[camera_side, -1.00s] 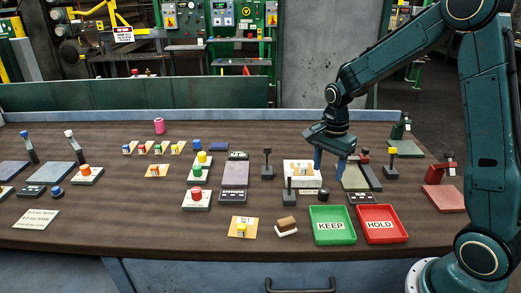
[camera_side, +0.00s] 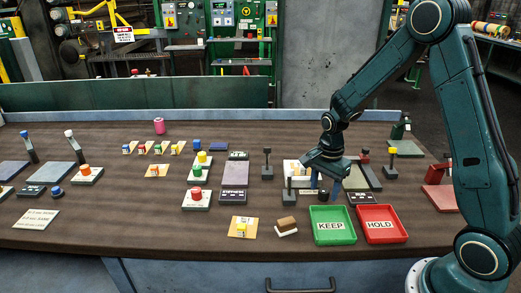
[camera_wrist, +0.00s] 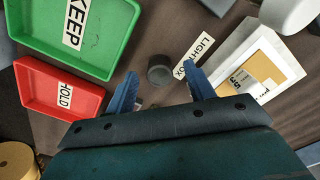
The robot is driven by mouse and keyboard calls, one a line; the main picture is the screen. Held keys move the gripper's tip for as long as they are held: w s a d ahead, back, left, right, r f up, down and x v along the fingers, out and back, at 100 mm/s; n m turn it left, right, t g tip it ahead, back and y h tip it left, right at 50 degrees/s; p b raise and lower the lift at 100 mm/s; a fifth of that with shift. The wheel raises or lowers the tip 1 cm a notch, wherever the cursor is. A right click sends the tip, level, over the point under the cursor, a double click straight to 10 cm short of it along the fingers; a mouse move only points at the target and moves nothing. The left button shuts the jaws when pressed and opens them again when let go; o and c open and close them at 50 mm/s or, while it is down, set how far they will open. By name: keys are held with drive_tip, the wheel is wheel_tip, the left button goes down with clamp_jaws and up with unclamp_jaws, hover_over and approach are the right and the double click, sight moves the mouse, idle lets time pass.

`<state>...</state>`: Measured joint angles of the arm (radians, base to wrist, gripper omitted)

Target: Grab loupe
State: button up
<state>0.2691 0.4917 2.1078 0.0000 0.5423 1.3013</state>
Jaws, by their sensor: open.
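The loupe looks to be the small dark grey cylinder (camera_wrist: 160,69) standing upright on the table in the wrist view. It lies just beyond my gripper (camera_wrist: 158,84), roughly between the two blue fingertips and apart from them. In the side view the dark cylinder (camera_side: 323,195) is small and partly covered by the fingers. My gripper (camera_side: 325,185) is open and empty, pointing down close above it. I cannot tell the exact height of the fingertips over the table.
A white light box (camera_wrist: 235,52) with a yellow card stands to the right in the wrist view, its label beside the fingers. A green KEEP tray (camera_side: 333,239) and red HOLD tray (camera_side: 381,238) are in front. A dark upright post (camera_side: 289,190) stands close left of the gripper.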

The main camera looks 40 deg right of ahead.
drive_tip(key=shift+f, duration=0.55)
drive_tip(key=c, duration=1)
